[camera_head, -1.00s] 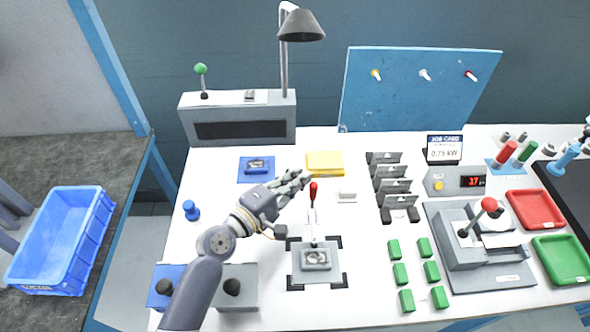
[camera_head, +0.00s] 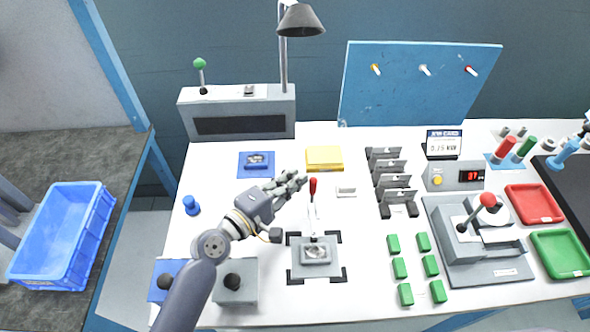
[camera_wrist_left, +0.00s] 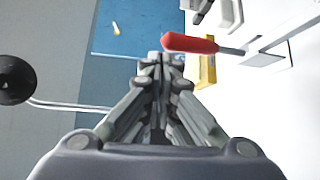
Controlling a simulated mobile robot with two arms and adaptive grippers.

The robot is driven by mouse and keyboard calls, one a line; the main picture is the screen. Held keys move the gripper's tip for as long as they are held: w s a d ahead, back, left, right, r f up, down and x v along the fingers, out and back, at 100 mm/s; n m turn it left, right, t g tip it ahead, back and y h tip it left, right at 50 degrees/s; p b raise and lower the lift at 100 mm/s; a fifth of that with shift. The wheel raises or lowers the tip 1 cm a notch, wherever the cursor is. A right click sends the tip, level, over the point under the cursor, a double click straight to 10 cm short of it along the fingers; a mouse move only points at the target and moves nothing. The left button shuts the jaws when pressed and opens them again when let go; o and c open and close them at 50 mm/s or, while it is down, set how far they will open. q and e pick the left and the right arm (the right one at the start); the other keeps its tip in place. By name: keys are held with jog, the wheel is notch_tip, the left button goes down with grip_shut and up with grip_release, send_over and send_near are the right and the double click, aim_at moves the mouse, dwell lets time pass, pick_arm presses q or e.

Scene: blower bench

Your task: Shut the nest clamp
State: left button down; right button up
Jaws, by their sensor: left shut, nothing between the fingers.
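The nest clamp has an upright lever with a red grip (camera_head: 313,187), standing over the grey nest plate (camera_head: 296,268). A grey part with a pale oval face (camera_head: 316,252) sits in the nest at the foot of the lever. My left gripper (camera_head: 304,178) is shut and empty, just left of the red grip. In the left wrist view the red grip (camera_wrist_left: 190,43) lies across, just beyond the fingertips of my left gripper (camera_wrist_left: 160,62). I cannot tell whether they touch. My right gripper is not in view.
A yellow block (camera_head: 324,159) lies behind my left gripper. Dark grey racks (camera_head: 390,180) stand to the right, with green blocks (camera_head: 400,268) in front of them. A press with a red-knobbed lever (camera_head: 488,200) stands farther right. A blue peg (camera_head: 191,205) stands at left.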

pick_arm(q)
jog(key=v, duration=1.1)
